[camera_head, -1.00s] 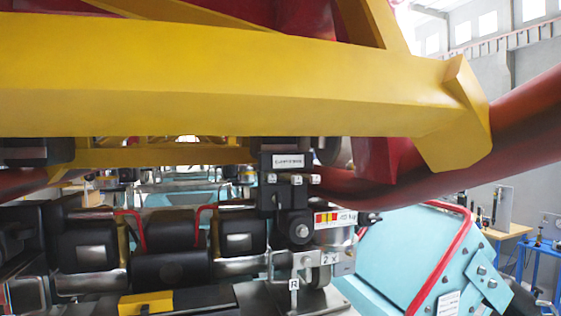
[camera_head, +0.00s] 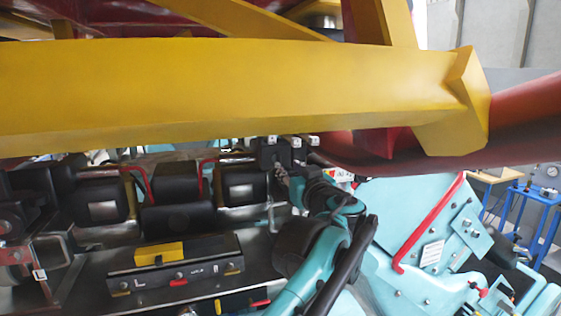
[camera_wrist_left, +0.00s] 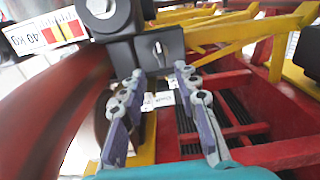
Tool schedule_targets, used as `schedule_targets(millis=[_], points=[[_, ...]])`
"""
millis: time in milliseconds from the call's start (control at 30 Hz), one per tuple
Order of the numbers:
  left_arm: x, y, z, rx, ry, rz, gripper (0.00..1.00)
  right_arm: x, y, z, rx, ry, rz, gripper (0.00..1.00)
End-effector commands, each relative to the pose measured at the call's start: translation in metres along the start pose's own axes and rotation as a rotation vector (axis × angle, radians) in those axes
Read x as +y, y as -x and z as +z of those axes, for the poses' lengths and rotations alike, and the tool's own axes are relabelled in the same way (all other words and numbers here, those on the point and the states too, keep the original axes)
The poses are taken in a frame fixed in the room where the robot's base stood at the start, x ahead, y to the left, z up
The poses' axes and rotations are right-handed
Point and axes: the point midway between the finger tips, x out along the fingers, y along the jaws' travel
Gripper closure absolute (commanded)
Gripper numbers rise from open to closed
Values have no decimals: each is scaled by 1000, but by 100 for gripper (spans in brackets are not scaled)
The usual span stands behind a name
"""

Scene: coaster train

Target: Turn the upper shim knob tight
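In the left wrist view a black block with a silver slotted piece (camera_wrist_left: 158,50) lies just beyond my left gripper (camera_wrist_left: 155,86). Its two grey-purple fingers are spread apart with nothing between them. A round black knob-like part with a grey centre (camera_wrist_left: 101,8) is at the top left of that view; I cannot tell which part is the upper shim knob. In the head view my left gripper (camera_head: 282,174) reaches up to just below a black block with silver studs (camera_head: 283,148). My arm hides what lies under that block. My right gripper is out of view.
A yellow beam (camera_head: 220,90) crosses above the work spot, and a dark red tube (camera_head: 440,145) runs to the right. A black panel with a yellow block (camera_head: 159,253) lies at lower left. A teal housing with a red rail (camera_head: 430,222) stands at right.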

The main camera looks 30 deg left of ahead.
Motion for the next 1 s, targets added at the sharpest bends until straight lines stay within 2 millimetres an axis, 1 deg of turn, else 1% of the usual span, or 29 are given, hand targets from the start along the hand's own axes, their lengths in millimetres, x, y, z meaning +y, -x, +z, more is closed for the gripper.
schedule_targets(millis=[200, 400, 533, 767, 800, 867, 900, 933, 1000], points=[[-2, -36, -2, -1, -1, -4, 69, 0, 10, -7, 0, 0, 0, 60], [-1, -62, -1, -1, -1, -2, 69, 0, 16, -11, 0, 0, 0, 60], [-2, -70, 0, -1, -1, -1, 69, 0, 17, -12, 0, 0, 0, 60], [-1, -71, 1, -2, -1, 0, 69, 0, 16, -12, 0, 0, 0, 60], [-1, -71, 1, -2, -1, 0, 72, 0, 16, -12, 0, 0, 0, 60], [-1, -71, 1, -2, -1, 0, 87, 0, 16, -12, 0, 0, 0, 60], [-1, -71, 1, -2, -2, 0, 98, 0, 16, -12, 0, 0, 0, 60], [-1, -71, 1, -2, -1, 0, 100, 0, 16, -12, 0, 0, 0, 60], [-1, -71, 1, -2, -1, 0, 100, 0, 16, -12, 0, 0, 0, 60]])
